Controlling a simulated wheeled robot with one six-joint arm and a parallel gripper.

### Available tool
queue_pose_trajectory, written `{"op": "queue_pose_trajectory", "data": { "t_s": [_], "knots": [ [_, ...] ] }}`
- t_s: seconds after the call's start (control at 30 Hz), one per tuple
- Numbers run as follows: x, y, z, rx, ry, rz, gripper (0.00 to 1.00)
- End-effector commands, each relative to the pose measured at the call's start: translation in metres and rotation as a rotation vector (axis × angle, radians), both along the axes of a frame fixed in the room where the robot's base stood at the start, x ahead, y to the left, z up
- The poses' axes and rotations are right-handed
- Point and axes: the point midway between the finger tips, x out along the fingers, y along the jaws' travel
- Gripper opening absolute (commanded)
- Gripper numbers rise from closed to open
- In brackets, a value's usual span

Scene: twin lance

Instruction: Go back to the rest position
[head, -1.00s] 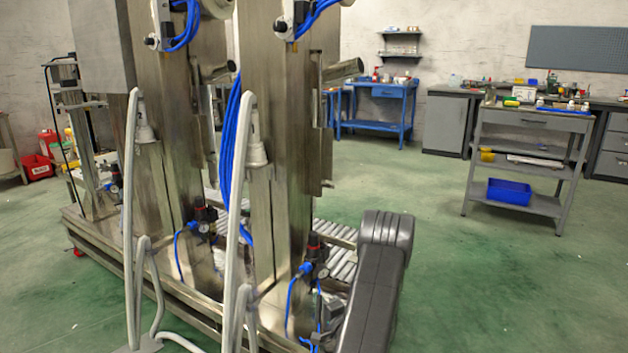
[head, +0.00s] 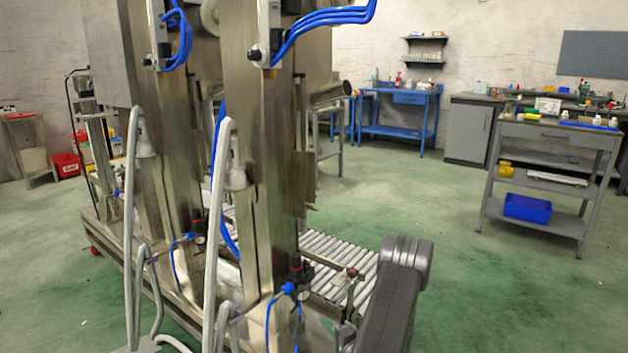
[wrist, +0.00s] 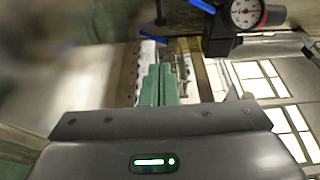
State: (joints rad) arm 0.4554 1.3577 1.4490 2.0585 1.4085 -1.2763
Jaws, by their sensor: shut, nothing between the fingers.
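My gripper (wrist: 158,85) shows in the wrist view, its two green fingers side by side and closed together with nothing between them. Behind the fingers are blurred metal surfaces of the machine and, at the upper right, a round pressure gauge (wrist: 246,13) on a black fitting. The gauge looks close, but the distance to it cannot be told. In the head view a dark grey link of my arm stands at the lower middle, beside the machine. My gripper is out of sight there.
The tall steel machine (head: 275,170) with blue hoses fills the left and middle. A roller conveyor (head: 335,262) runs behind my arm. A grey trolley (head: 552,136) with a blue bin (head: 527,208) stands at right, and a blue workbench (head: 398,112) at the back. Green floor between them is clear.

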Motion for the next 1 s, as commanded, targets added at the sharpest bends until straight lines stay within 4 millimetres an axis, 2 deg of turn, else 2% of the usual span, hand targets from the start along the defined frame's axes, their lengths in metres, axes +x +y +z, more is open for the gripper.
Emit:
{"op": "queue_pose_trajectory", "data": {
  "t_s": [0.2,0.57,0.77,1.0],
  "knots": [
    [-0.01,-0.006,0.0,0.001,-0.001,0.001,0.0],
    [-0.008,-0.005,0.0,0.001,-0.001,0.001,0.0],
    [0.008,0.007,-0.002,-0.002,-0.003,0.004,0.0],
    [0.043,0.031,-0.002,-0.001,-0.003,0.003,0.0]
  ]
}}
